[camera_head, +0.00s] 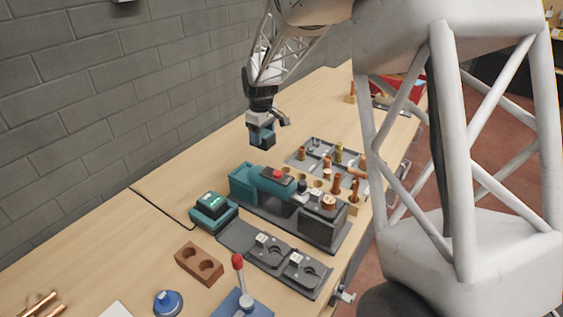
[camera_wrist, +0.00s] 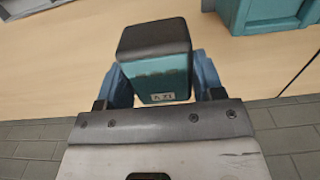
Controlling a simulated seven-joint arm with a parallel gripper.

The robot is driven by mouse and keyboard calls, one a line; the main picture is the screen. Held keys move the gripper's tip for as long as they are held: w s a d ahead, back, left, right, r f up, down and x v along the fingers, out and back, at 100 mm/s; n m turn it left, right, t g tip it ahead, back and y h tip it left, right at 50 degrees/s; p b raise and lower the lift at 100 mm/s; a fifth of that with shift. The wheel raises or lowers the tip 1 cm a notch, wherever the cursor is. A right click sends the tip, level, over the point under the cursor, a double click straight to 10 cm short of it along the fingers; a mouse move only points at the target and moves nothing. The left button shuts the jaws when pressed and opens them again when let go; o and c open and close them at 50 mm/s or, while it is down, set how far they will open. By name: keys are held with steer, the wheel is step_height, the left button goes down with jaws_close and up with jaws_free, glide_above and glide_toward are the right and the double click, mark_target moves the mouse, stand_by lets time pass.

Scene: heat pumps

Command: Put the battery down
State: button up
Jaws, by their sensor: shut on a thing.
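The battery (camera_wrist: 160,65) is a block with a black top and a teal side with a small white label. In the wrist view it sits between the two blue fingers of my gripper (camera_wrist: 160,84), which is shut on it. In the head view my gripper (camera_head: 263,122) hangs over the wooden table, and the teal and dark battery (camera_head: 262,139) shows at its lower end. The battery appears held above the table, behind the teal machine. Its underside is hidden.
A teal and grey machine (camera_head: 272,178) stands below and right of my gripper. A small teal unit with a lit screen (camera_head: 212,206) is left of it. A tray with copper fittings (camera_head: 310,148) lies to the right. Bare table (camera_head: 190,165) lies along the grey wall.

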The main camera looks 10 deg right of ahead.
mark_target(263, 150)
steer(key=shift+f, duration=3.1)
steer(key=shift+f, duration=0.1)
steer(key=shift+f, duration=1.75)
steer(key=shift+f, duration=0.1)
steer(key=o, duration=1.2)
steer(key=shift+f, duration=0.1)
steer(key=shift+c, duration=0.2)
step_height(263, 150, up, 12)
steer(key=shift+r, duration=0.15)
